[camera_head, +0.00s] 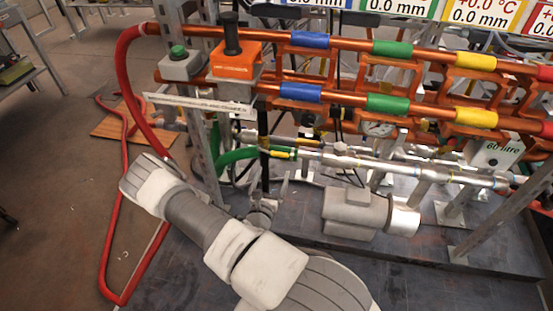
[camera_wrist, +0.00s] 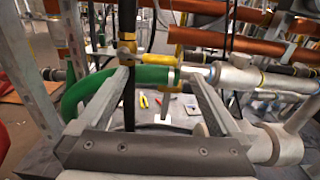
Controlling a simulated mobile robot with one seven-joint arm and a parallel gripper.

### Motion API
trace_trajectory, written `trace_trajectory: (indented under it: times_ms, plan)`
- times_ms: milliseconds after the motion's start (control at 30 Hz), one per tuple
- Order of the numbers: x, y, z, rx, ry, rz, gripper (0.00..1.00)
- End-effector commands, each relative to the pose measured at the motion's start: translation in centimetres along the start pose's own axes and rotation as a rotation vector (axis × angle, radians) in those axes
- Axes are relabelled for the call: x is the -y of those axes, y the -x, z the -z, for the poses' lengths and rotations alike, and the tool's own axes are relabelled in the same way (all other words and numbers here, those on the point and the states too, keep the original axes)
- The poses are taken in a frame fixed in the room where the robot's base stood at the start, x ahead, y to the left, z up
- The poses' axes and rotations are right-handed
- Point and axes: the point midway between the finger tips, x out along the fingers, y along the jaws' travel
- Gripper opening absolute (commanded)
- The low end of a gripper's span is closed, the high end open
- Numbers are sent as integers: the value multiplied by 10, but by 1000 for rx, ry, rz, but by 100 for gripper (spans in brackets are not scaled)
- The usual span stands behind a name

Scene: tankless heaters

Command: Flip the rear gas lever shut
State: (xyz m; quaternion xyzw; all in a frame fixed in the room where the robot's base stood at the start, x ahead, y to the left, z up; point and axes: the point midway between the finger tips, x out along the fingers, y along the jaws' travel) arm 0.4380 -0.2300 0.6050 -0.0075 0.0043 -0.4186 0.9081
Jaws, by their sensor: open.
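My gripper (camera_wrist: 158,72) is open in the wrist view, its two fingers spread and pointing forward at the pipework. A yellow valve part (camera_wrist: 127,48) on the dark upright pipe (camera_wrist: 129,100) shows near the left fingertip. It looks like the gas lever, but I cannot tell the front from the rear one or its exact handle angle. A green hose (camera_wrist: 92,82) curves behind the left finger. In the head view small yellow fittings (camera_head: 280,153) sit at the end of the green hose (camera_head: 232,157). I cannot make out the fingertips clearly there.
Orange pipes with coloured bands (camera_head: 385,48) run across above. A grey cylindrical pump (camera_head: 350,212) stands right on the dark platform (camera_head: 430,270). A red hose (camera_head: 118,230) loops at left.

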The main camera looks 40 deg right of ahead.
Motion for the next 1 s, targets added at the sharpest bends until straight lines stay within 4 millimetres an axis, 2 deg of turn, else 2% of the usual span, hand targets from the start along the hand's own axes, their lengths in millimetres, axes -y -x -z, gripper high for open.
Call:
trace_trajectory:
  times_ms: [100,333,500,1000]
  plan:
    - [0,27,-1,-3,4,-3,100]
    - [0,58,0,-1,2,-1,100]
    - [0,65,0,0,2,-1,100]
    - [0,64,0,1,0,1,100]
